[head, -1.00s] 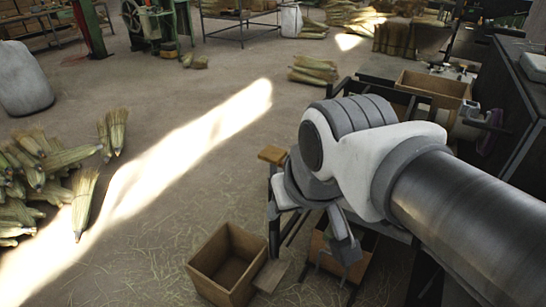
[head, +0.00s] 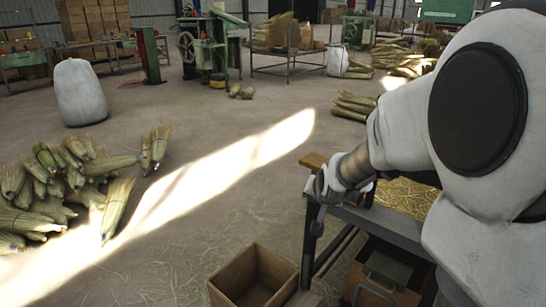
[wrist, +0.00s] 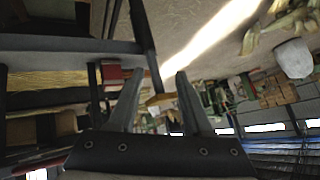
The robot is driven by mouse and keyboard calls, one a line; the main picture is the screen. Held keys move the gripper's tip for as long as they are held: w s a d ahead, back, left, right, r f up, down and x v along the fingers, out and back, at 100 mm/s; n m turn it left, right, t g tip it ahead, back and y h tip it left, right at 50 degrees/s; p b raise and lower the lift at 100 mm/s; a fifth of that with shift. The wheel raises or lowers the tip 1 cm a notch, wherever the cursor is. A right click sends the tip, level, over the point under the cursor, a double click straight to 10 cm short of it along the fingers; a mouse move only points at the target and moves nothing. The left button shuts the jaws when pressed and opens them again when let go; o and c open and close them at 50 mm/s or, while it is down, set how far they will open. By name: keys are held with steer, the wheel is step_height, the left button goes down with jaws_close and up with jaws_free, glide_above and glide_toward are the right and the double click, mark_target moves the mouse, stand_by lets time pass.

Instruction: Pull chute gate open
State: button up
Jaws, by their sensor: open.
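I cannot tell for sure which part is the chute gate. A small wooden block, handle-like, (head: 313,160) sits at the far left corner of the dark metal frame (head: 385,222). In the wrist view the wooden piece (wrist: 158,99) shows between the fingers, apparently beyond them. My gripper (wrist: 160,76) is open and holds nothing visible. Yellow straw (head: 408,196) lies on the frame's bed.
An open wooden box (head: 232,284) stands on the floor below the frame's left end. Another box with a green object (head: 386,268) is under the frame. Broom-straw bundles (head: 60,185) lie at the left.

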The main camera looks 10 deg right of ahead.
steer(key=w+d+f+m+t, duration=0.1)
steer(key=w+d+f+m, duration=0.1)
steer(key=w+d+f, duration=0.3)
steer(key=w+d+f+m+t, duration=0.1)
steer(key=w+f+m, duration=0.15)
steer(key=f, duration=0.35)
steer(key=m+g+h, duration=0.1)
steer(key=m+h, duration=1)
steer(key=m, duration=0.6)
glide_toward(379, 287)
steer(key=b+x, duration=0.6)
steer(key=x, duration=0.4)
steer(key=shift+w+d+f, duration=0.2)
steer(key=shift+d+f, duration=0.05)
steer(key=shift+d, duration=0.05)
jaws_close()
